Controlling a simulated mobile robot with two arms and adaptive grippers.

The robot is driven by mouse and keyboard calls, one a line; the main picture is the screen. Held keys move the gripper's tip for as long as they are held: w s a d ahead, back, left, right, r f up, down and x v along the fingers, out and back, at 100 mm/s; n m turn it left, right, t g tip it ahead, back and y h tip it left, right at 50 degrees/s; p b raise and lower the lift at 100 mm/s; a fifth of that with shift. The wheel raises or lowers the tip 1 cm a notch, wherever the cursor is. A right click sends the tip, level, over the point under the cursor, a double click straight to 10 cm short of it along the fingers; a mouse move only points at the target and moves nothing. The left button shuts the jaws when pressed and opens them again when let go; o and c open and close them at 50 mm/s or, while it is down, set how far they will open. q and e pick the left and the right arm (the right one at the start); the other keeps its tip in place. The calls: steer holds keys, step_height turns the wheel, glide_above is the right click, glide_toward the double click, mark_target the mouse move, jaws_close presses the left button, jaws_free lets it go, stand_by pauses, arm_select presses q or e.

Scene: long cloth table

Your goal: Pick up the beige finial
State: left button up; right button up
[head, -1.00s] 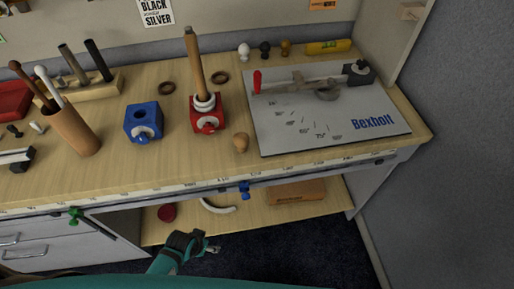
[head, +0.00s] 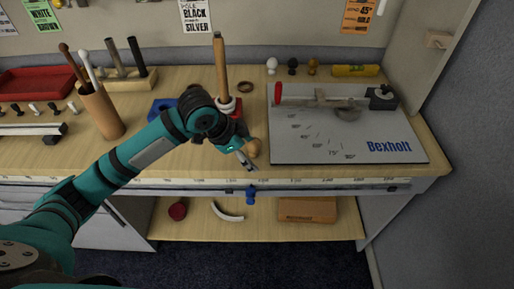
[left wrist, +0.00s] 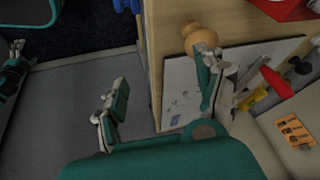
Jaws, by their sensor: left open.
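The beige finial (head: 254,147) stands near the front edge of the bench, between the red block and the grey board. My left gripper (head: 244,159) is open and empty beside it, at the bench's front edge. In the left wrist view the finial (left wrist: 199,36) shows close to the tip of one finger of my left gripper (left wrist: 162,90), not between the fingers. I cannot tell whether that finger touches it. What looks like part of my right gripper (left wrist: 14,58) shows small at the left edge of the left wrist view; its jaws are unclear.
The red block (head: 238,126) with its upright wooden rod stands just behind my left gripper. The blue block (head: 160,106) is partly hidden by my arm. The grey Bexholt board (head: 350,145) lies to the right. White, black and brown finials (head: 312,66) stand behind it.

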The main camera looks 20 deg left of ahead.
arm_select(q)
steer(key=w+a+r+m, duration=0.1)
steer(key=w+a+r, duration=0.2)
steer(key=a+r, duration=0.45)
steer(key=p, duration=0.2)
glide_toward(253, 144)
step_height(253, 144, down, 5)
steer(key=w, duration=0.3)
steer(key=shift+w+d+f+y, duration=0.2)
steer(key=shift+d+f+y, duration=0.15)
steer(key=shift+d, duration=0.2)
steer(key=p+x, duration=0.1)
steer(key=x, duration=0.3)
steer(key=shift+s+d, duration=0.15)
steer(key=shift+s, duration=0.05)
steer(key=shift+w+d+f, duration=0.1)
steer(key=shift+w+f, duration=0.1)
steer(key=shift+f, duration=0.4)
steer(key=shift+r, duration=0.1)
steer(key=c, duration=1.3)
